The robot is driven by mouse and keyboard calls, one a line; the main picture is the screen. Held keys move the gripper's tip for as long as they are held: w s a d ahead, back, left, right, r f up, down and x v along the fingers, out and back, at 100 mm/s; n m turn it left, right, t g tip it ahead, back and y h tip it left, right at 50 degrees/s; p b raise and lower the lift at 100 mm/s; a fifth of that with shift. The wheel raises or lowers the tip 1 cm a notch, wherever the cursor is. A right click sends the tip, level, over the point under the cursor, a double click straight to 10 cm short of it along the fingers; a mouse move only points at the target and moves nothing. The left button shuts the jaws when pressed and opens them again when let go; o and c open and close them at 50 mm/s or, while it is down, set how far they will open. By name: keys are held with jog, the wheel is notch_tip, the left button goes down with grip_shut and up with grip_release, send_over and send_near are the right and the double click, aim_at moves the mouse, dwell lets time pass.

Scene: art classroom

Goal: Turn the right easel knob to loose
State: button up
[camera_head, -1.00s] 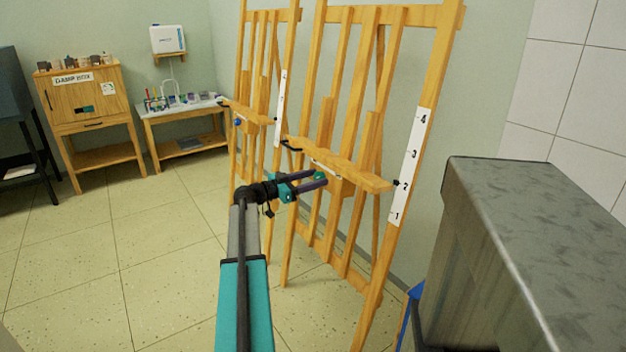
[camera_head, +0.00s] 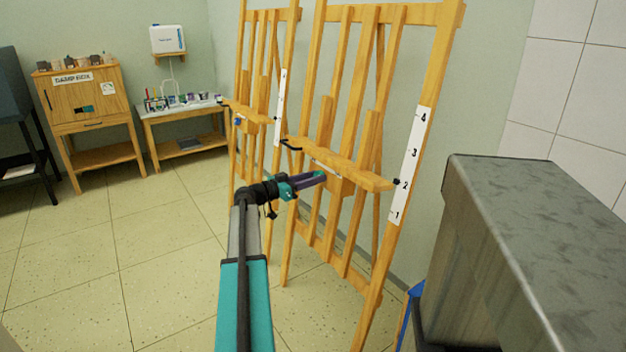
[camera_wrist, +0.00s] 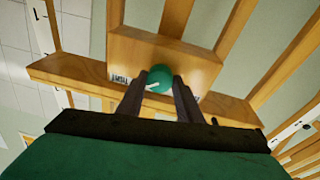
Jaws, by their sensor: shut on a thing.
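The right easel (camera_head: 363,184) stands in front of me in the head view, its wooden crossbar running across the middle. In the wrist view its round green knob (camera_wrist: 160,77) sits on a wooden block (camera_wrist: 190,60), with a white pointer mark aimed toward the lower left. My gripper (camera_head: 318,177) reaches the front of this crossbar. In the wrist view its two dark fingers (camera_wrist: 160,86) are shut on the knob from both sides. A small printed label (camera_wrist: 120,78) shows left of the knob; it is too small to read. Another label at right is mostly hidden by a finger.
A second easel (camera_head: 262,119) stands close on the left. A grey-topped cabinet (camera_head: 540,200) fills the right foreground. A wooden cabinet (camera_head: 88,95) and a table with art supplies (camera_head: 190,150) are at the back left. The tiled floor at left is clear.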

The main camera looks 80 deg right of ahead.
jog(key=n+t+p, duration=0.1)
jog(key=n+p, duration=0.3)
jog(key=n, duration=0.4)
jog(key=n+t+p, duration=0.2)
jog(key=n+p, duration=0.2)
jog(key=n, duration=0.4)
jog(key=n+t+h+p, duration=0.1)
jog(key=n+p, duration=0.3)
jog(key=n, duration=0.4)
jog(key=shift+s+a+r+t+p, duration=0.1)
jog(key=shift+a+r+t+p, duration=0.1)
jog(key=shift+t+p, duration=0.1)
jog(key=shift+n, duration=0.3)
jog(key=o, duration=1)
jog(key=shift+o, duration=0.2)
jog(key=shift+f, duration=0.1)
jog(key=shift+a, duration=0.1)
